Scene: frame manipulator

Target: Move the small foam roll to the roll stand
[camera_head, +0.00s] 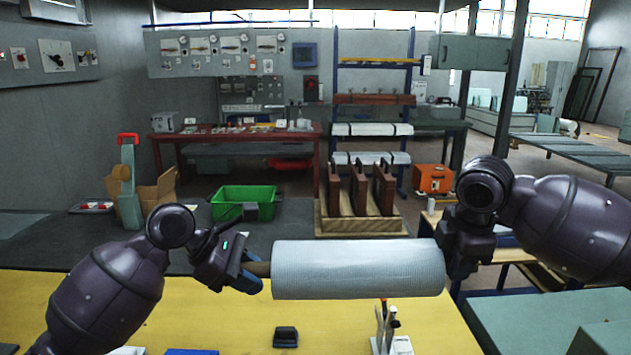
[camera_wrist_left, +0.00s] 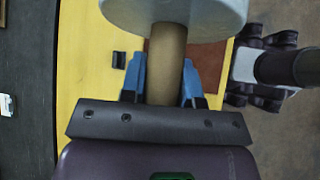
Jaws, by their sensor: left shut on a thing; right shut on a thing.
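The light grey-white foam roll (camera_head: 358,269) is held level in the air between my two grippers, above the far edge of the yellow table. My left gripper (camera_head: 246,272) is shut on the brown core at the roll's left end. In the left wrist view the blue fingers of the left gripper (camera_wrist_left: 164,82) press on both sides of the core (camera_wrist_left: 167,50). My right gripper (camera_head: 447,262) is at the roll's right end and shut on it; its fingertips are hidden. A wooden stand (camera_head: 333,223) with brown uprights, perhaps the roll stand, is behind the roll.
The yellow table (camera_head: 210,318) is in front, with a small black object (camera_head: 286,337) and a tool holder (camera_head: 390,343) on it. A green crate (camera_head: 232,192) and a cardboard box (camera_head: 157,187) are behind. An orange box (camera_head: 433,180) is right of the stand.

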